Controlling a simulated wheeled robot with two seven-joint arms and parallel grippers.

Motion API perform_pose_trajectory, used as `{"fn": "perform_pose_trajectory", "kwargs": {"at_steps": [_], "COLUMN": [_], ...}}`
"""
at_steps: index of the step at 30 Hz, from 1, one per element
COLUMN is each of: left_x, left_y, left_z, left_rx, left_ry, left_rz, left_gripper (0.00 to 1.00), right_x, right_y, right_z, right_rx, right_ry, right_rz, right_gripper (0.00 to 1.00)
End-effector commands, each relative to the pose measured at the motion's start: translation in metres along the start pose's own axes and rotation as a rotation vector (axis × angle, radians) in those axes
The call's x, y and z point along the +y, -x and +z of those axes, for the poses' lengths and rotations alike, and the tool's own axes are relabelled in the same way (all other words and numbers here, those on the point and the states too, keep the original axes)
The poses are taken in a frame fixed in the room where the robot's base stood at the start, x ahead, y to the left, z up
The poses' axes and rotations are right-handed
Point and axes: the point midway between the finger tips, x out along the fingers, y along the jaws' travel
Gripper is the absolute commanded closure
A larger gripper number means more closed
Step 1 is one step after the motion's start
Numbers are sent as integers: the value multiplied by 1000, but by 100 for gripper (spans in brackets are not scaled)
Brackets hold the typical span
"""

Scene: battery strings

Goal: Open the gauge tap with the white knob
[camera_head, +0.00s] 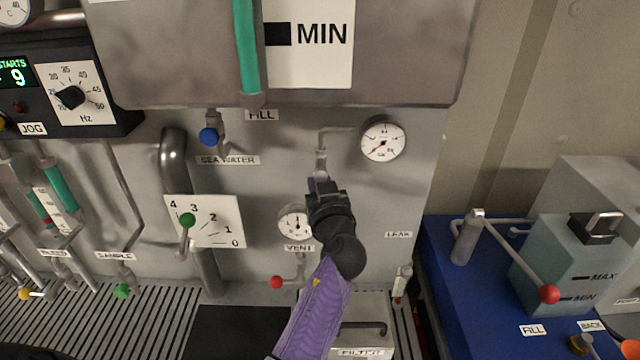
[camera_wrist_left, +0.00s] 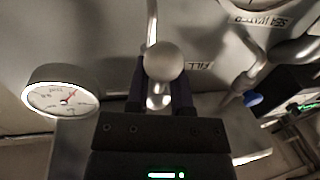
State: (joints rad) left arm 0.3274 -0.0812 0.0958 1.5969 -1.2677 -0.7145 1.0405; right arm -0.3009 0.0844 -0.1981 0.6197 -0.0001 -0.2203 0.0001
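The gauge tap's white knob (camera_wrist_left: 163,60) shows as a pale ball in the left wrist view, with metal of the tap below it. My left gripper (camera_wrist_left: 163,82) has one dark finger on each side of the knob, and both look close against it. In the head view my left gripper (camera_head: 318,182) is at the pipe under the round pressure gauge (camera_head: 382,139) and hides the knob. The gauge also shows in the left wrist view (camera_wrist_left: 60,92), its needle off to one side. My right gripper is in neither view.
A blue knob (camera_head: 209,137) is to the left, above the SEA WATER label. A small gauge (camera_head: 295,222) and a red knob (camera_head: 276,282) are close to my left arm. A level plate (camera_head: 225,232) with a green knob (camera_head: 187,220) is further left. The wall right of the gauge is clear.

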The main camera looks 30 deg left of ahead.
Motion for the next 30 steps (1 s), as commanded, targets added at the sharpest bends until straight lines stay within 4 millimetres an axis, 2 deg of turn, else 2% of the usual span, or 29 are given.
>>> {"fn": "perform_pose_trajectory", "kwargs": {"at_steps": [1, 2, 17, 23, 30], "left_x": [0, 0, -2, -5, -10], "left_y": [0, 0, 0, 0, -2], "left_z": [0, 1, 5, 7, 6], "left_rx": [-1, -1, -1, 21, 60], "left_ry": [0, 0, -44, -161, -378], "left_rz": [0, 0, -1, -1, -1], "left_gripper": [94, 100, 100, 100, 100], "right_x": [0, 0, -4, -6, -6], "right_y": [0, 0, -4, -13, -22], "right_z": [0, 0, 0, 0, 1], "right_rx": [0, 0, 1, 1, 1], "right_ry": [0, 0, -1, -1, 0], "right_rz": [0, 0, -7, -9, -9], "right_gripper": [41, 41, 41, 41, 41]}}
